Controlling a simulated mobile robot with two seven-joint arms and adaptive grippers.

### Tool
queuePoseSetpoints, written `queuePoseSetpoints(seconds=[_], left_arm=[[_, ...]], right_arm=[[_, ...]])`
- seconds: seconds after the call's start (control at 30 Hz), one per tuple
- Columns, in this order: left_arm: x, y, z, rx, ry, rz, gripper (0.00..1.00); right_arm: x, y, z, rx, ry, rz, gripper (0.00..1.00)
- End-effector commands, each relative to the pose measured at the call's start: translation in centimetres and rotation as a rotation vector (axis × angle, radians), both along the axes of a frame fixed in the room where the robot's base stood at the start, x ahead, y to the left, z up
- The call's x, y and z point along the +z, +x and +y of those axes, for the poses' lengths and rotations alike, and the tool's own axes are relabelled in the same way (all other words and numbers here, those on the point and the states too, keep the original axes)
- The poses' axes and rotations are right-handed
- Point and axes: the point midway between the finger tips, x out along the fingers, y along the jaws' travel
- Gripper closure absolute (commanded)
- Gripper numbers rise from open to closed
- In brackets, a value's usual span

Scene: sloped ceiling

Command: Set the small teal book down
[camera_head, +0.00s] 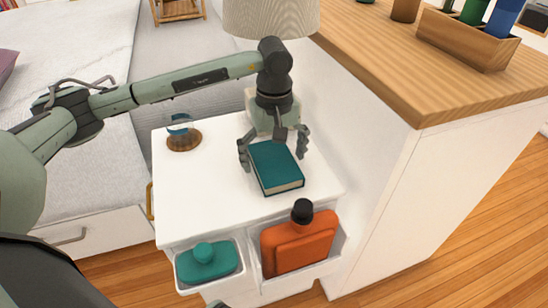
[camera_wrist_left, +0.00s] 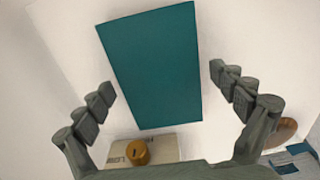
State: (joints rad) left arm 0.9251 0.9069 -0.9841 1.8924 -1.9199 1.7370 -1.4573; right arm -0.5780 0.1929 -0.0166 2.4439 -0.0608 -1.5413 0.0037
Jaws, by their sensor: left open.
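The small teal book (camera_head: 276,167) lies flat on the white top of the nightstand (camera_head: 190,205), with its cover up. In the left wrist view the teal book (camera_wrist_left: 152,65) fills the upper middle, seen from above. My left gripper (camera_head: 273,152) is over the book, pointing down, with its fingers spread to either side. In the left wrist view the fingertips (camera_wrist_left: 162,83) are apart, with gaps visible between them and the cover.
A glass on a round wooden coaster (camera_head: 184,140) stands left of the book. A lamp (camera_head: 270,18) is behind my left gripper. A wood-topped cabinet (camera_head: 440,90) rises close on the right.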

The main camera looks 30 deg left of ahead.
Motion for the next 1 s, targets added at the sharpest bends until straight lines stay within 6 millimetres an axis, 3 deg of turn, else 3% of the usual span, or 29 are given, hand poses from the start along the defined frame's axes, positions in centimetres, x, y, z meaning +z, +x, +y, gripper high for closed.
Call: queuePoseSetpoints(seconds=[0.53, 0.7, 1.0], left_arm=[[10.5, 0.1, -0.1, 0.0, -0.001, -0.004, 0.05], [11.9, 0.1, -0.1, 0.0, -0.001, -0.002, 0.05], [12.2, 0.0, 0.0, 0.0, 0.0, 0.0, 0.05]], right_arm=[[-0.3, -0.3, -0.3, -0.007, -0.004, 0.021, 0.6], [-0.4, -0.3, -0.3, -0.007, -0.005, 0.022, 0.6], [-0.4, -0.3, -0.3, -0.007, -0.005, 0.022, 0.6]])
